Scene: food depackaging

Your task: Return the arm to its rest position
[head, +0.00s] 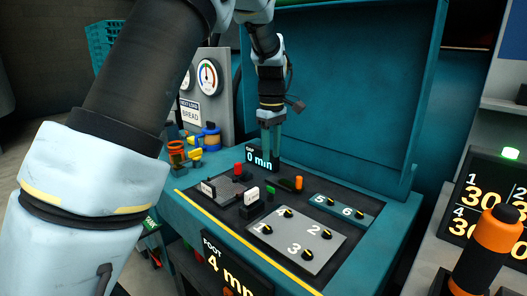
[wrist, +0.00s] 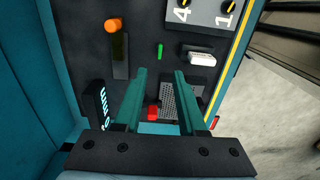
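My gripper (head: 270,150) hangs from my arm with its teal fingers pointing down, over the back part of the control panel (head: 325,200), close to the small "0 min" display (head: 262,160). In the wrist view the two fingers (wrist: 160,78) stand apart with nothing held between them. A red knob (wrist: 153,112) and a dark grating (wrist: 181,102) show through the gap. My upper arm crosses the left side of the head view and hides part of the station.
The panel carries an orange-topped lever (head: 298,183), a red knob (head: 238,168) and numbered knobs. A tall teal back wall (head: 340,90) rises behind my gripper. A gauge (head: 208,76) stands left, and an orange-and-black handle (head: 490,245) stands right.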

